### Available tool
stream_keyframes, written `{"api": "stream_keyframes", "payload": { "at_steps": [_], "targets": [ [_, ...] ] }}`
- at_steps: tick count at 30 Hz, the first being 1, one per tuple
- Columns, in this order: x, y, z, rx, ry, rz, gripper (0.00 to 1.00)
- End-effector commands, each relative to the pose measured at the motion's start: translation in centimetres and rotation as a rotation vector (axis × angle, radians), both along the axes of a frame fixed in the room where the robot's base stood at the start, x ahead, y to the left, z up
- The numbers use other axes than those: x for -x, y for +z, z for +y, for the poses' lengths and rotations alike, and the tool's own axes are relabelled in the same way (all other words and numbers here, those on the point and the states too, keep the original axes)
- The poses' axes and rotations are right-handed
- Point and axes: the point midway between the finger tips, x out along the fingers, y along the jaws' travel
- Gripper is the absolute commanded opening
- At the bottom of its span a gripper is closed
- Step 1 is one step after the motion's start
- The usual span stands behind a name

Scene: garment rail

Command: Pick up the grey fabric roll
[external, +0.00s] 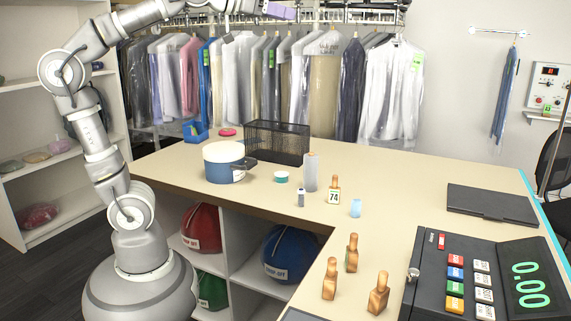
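A tall grey upright cylinder (311,173) stands on the beige counter, right of the black wire basket. It is the thing most like a grey fabric roll, but it is too small to be sure. My arm rises at the left and runs along the top edge of the picture. Its end, my gripper (283,12), shows partly at the top edge, high above the counter and in front of the hanging clothes. I cannot make out its fingers. It is well apart from the grey cylinder.
The counter (400,190) also holds a blue and white pot (225,163), a black wire basket (277,142), a wooden tag marked 74 (334,190), a small blue cup (356,208), several wooden stamps, a black folder (490,205) and a register (470,278).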

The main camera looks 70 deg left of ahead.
Motion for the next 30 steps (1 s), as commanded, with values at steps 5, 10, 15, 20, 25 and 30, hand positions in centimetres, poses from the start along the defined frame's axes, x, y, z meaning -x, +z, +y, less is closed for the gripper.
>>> {"api": "stream_keyframes", "payload": {
  "at_steps": [5, 10, 15, 20, 25, 30],
  "targets": [
    [0.0, 0.0, 0.0, 0.0, 0.0, 0.0, 0.37],
    [0.0, 0.0, 0.0, 0.0, 0.0, 0.0, 0.37],
    [0.0, 0.0, 0.0, 0.0, 0.0, 0.0, 0.65],
    [0.0, 0.0, 0.0, 0.0, 0.0, 0.0, 0.93],
    [0.0, 0.0, 0.0, 0.0, 0.0, 0.0, 0.93],
    [-2.6, -1.3, 0.9, -0.015, 0.017, 0.052, 0.93]
  ]
}}
